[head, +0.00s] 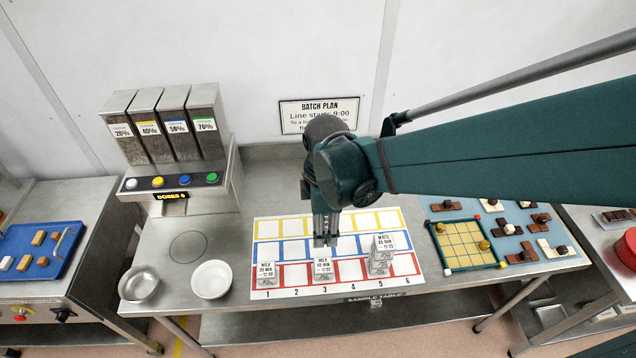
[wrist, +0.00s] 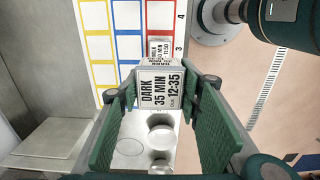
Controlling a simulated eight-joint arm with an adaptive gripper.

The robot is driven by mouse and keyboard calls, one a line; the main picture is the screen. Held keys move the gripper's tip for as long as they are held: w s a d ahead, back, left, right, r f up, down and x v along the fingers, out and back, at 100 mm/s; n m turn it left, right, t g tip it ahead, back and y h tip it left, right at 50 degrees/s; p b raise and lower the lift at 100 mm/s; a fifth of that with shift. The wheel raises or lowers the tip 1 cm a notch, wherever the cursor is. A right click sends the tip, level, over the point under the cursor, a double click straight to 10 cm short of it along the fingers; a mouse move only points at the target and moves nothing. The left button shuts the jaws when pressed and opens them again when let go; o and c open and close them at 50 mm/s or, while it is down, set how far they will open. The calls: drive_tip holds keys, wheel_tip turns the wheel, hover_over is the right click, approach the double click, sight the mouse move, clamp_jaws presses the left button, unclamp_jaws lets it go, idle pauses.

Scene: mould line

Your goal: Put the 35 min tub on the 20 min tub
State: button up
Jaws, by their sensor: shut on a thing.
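My gripper (head: 325,238) points down over the middle of the printed batch mat. In the wrist view, it (wrist: 165,100) is shut on the 35 min tub (wrist: 160,92), whose label reads DARK, 35 MIN, 12:35. In the head view I cannot make that tub out clearly at the fingers. The tub I read as the 20 min tub (head: 266,275), labelled MILK, stands at column 1 on the mat, left of my gripper and apart from it. I cannot make it out in the wrist view.
A MILK tub (head: 323,272), apparently 40 min, stands at column 3. WHITE-labelled tubs (head: 381,258) stand near column 5. A white bowl (head: 211,280) and metal bowl (head: 139,284) sit left of the mat (head: 296,225). A dispenser (head: 180,170) stands behind.

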drive_tip(key=shift+r, duration=0.35)
drive_tip(key=shift+a, duration=0.1)
